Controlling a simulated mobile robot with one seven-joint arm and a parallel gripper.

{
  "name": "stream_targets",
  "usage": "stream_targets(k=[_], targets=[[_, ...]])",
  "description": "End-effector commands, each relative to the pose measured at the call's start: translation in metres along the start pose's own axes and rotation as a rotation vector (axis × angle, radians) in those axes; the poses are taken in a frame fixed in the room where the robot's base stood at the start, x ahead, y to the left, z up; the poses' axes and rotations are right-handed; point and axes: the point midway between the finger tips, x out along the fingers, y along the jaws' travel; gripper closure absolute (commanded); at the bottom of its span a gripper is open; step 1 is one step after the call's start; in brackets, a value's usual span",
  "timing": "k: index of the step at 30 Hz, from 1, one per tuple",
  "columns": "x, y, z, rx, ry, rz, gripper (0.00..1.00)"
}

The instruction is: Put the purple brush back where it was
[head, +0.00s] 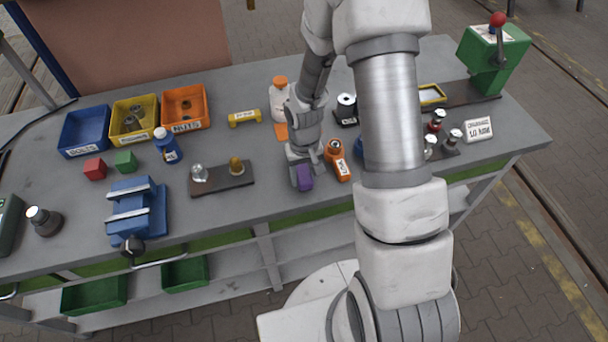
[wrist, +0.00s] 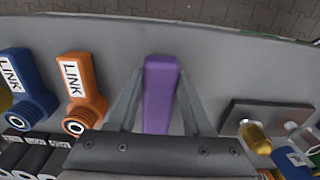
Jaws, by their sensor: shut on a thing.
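The purple brush (head: 304,178) shows at the end of my arm in the head view, low over the front part of the grey bench. My gripper (wrist: 160,80) is shut on the brush. In the wrist view the purple body of the brush (wrist: 160,105) lies between the two grey fingers and points toward the bench's front edge. Its far end is hidden by the gripper body. I cannot tell whether the brush touches the bench top (head: 255,208).
An orange LINK part (head: 337,158) lies just right of my gripper, with a blue one (wrist: 25,85) beyond it. A dark board (head: 222,180) with two knobs stands to the left. A blue vise (head: 137,208) is farther left. Bare bench lies between the gripper and the front edge.

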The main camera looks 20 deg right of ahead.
Motion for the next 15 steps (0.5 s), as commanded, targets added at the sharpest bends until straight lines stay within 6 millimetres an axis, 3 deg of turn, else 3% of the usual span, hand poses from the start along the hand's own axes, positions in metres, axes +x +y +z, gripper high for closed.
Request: stream_targets(k=[6, 7, 11, 15], targets=[[0.0053, 0.0, -0.0001, 0.0, 0.0, 0.0, 1.0], [0.0035, 0.0, 0.0, 0.0, 0.0, 0.0, 0.45], [0.0032, 0.0, 0.0001, 0.0, 0.0, 0.0, 0.22], [0.0031, 0.0, 0.0001, 0.0, 0.0, 0.0, 0.2]])
